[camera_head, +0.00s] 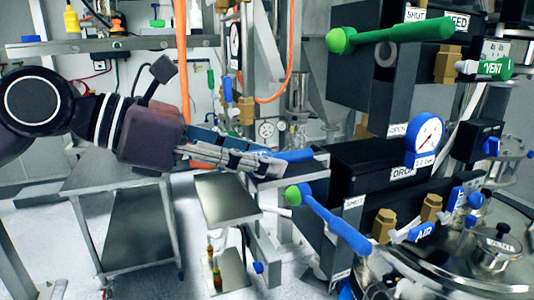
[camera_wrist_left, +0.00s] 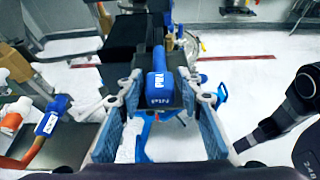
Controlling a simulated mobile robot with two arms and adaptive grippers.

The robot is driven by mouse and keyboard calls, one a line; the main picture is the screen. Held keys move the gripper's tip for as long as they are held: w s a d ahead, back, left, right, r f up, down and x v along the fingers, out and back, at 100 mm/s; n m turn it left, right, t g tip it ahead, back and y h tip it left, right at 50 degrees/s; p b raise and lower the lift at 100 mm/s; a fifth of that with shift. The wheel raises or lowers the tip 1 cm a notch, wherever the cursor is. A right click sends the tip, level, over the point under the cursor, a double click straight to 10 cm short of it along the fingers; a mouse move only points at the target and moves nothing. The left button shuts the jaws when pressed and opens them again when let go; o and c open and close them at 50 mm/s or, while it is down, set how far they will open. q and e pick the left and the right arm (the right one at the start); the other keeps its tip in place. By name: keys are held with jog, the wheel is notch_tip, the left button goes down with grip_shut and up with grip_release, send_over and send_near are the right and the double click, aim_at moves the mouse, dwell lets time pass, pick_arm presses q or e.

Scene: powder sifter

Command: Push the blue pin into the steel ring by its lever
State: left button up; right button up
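The blue lever (camera_wrist_left: 158,76), marked PIN, points toward the camera in the left wrist view, above a dark block with a PIN label (camera_wrist_left: 158,114). In the head view, a blue lever end (camera_head: 297,155) shows just past my left gripper's fingertips. My left gripper (camera_head: 275,167) reaches in from the left. In the left wrist view its two fingers (camera_wrist_left: 161,92) are apart, one on each side of the lever, with visible gaps. I cannot make out the blue pin itself or the steel ring.
A blue lever with a green end (camera_head: 335,222) and a green lever (camera_head: 400,34) stick out from dark valve boxes at right. A steel vessel lid (camera_head: 450,265) fills the lower right. A metal cart (camera_head: 125,180) stands below my left arm.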

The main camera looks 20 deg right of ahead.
pick_arm(q)
jog(key=shift+a, duration=0.1)
grip_shut()
jog(key=shift+r, duration=0.1)
